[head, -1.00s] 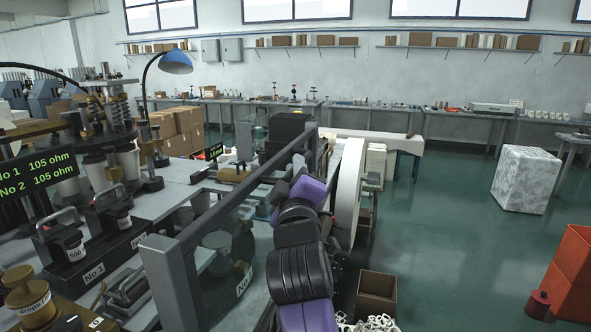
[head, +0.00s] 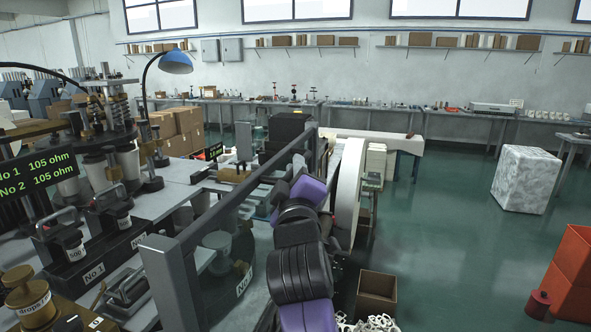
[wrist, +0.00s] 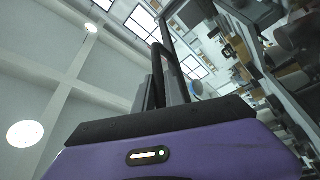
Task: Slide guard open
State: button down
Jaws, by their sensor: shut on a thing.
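The guard's grey frame (head: 215,205) runs from a post at the near left to the far right along the machine's edge. The machine parts behind its near part show clearly. My purple and black arm comes up from the bottom, just right of the frame. My gripper (wrist: 166,90) shows in the wrist view, its fingers shut around a dark bar-shaped guard handle (wrist: 174,58). In the head view my own arm hides most of the gripper and the handle.
Machine stations with cups (head: 120,210) fill the left side. A large white disc (head: 346,195) stands right of my arm. The green floor between is clear.

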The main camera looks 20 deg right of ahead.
notch_tip(320, 180, down, 32)
jog(key=b, duration=2.5)
jog(key=c, duration=1.4)
grip_release()
jog(key=shift+r, duration=0.1)
jog(key=v, duration=0.7)
jog(key=shift+s, duration=0.35)
jog(key=shift+a, duration=0.1)
